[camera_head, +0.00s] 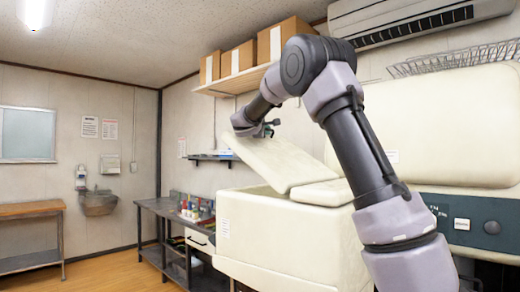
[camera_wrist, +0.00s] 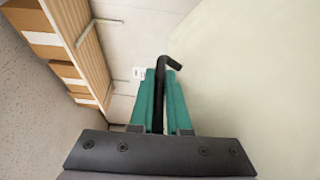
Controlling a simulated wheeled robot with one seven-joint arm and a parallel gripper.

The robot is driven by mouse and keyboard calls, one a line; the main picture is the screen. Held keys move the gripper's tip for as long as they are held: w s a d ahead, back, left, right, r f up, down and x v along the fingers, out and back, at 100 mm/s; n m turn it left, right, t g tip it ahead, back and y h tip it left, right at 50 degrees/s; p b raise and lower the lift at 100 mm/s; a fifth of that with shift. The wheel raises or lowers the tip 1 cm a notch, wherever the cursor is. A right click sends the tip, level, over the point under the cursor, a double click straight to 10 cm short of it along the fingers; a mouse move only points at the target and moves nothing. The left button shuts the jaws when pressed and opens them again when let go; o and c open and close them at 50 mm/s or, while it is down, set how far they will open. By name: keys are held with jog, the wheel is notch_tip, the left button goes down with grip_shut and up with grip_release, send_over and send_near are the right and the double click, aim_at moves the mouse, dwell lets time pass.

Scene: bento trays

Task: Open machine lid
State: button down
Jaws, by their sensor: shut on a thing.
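The cream machine (camera_head: 290,235) stands in front of me in the head view. Its lid (camera_head: 280,160) is raised and tilted, with its left edge up and its right side low near the machine's top. In the wrist view the lid is the pale surface (camera_wrist: 245,80) on the right. My gripper (camera_wrist: 162,75), with green fingers, is shut on a thin dark bent handle (camera_wrist: 172,61) beside the lid. In the head view my gripper (camera_head: 268,128) is small at the lid's upper left edge, and its fingers are hard to make out.
A wall shelf (camera_head: 232,82) with several cardboard boxes (camera_head: 238,60) is above and behind the lid. A larger cream machine (camera_head: 440,130) with a control panel stands at right. A dark metal table (camera_head: 165,212) holds small items at left. Open floor (camera_head: 100,272) lies at lower left.

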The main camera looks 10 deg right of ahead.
jog(key=s+d+r+m+h, duration=0.1)
jog(key=s+d+r+m, duration=0.2)
jog(key=s+d+r, duration=0.3)
jog(key=s+d+r+m+t+h, duration=0.1)
jog(key=s+d+r+m, duration=0.2)
jog(key=s, duration=0.9)
jog(key=shift+d+r+m+t, duration=0.3)
jog(key=shift+d+r, duration=1.1)
jog(key=shift+d, duration=0.65)
jog(key=c, duration=1.2)
grip_release()
jog(key=shift+o, duration=0.2)
